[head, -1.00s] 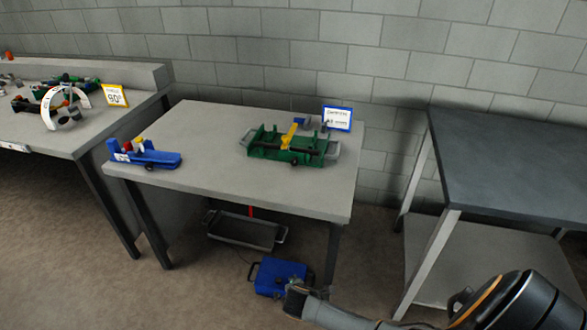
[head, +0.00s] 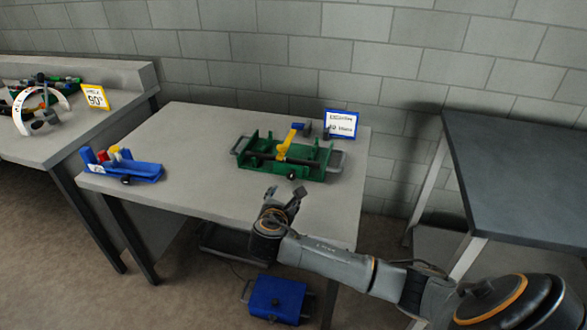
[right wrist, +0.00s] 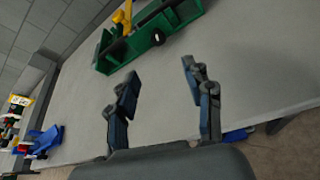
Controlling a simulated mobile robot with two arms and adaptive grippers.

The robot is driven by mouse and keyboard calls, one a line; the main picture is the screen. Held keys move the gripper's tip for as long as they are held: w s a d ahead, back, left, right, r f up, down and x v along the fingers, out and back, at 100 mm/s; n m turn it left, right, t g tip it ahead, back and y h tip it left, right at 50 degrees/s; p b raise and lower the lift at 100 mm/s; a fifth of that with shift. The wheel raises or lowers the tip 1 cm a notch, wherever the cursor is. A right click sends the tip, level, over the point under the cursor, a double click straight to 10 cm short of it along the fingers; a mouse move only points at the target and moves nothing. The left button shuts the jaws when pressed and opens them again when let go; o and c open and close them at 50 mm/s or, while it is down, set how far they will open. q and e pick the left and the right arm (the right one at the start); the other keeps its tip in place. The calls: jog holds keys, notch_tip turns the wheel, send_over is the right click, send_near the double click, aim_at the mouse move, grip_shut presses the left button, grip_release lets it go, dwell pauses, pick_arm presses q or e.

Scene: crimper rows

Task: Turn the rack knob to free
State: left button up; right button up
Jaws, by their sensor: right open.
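A green rack (head: 310,172) with grey end handles and a raised yellow lever (head: 288,140) stands on the middle table. A small dark round knob (head: 291,176) sits on its front side. The rack (right wrist: 133,50) and the dark knob (right wrist: 158,38) also show in the right wrist view, beyond the fingers. My right gripper (head: 284,192) is open and empty, over the table's front part, apart from the rack. Its spread fingers show in the right wrist view (right wrist: 160,72). Which setting the knob is at cannot be told. My left gripper is not in view.
A blue fixture (head: 140,171) with a dark knob stands at the table's left end. A blue-framed sign (head: 341,124) stands behind the rack. A blue box (head: 277,299) lies below. A dark-topped table (head: 520,165) is at right. The table top between gripper and rack is clear.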

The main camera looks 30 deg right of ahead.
aim_at(291, 176)
jog(key=shift+w+d, duration=0.5)
jog(key=shift+w, duration=0.05)
jog(key=x, duration=0.5)
jog(key=shift+w+d+f+b, duration=0.1)
jog(key=shift+w+d+b, duration=0.1)
jog(key=shift+b, duration=0.1)
jog(key=x, duration=0.5)
jog(key=shift+w+d+f+b, duration=0.15)
jog(key=shift+w+b, duration=0.1)
jog(key=shift+b, duration=0.1)
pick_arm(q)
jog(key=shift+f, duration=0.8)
pick_arm(e)
jog(key=shift+w+d+f, duration=0.25)
jog(key=shift+w+d, duration=0.2)
jog(key=shift+w, duration=0.05)
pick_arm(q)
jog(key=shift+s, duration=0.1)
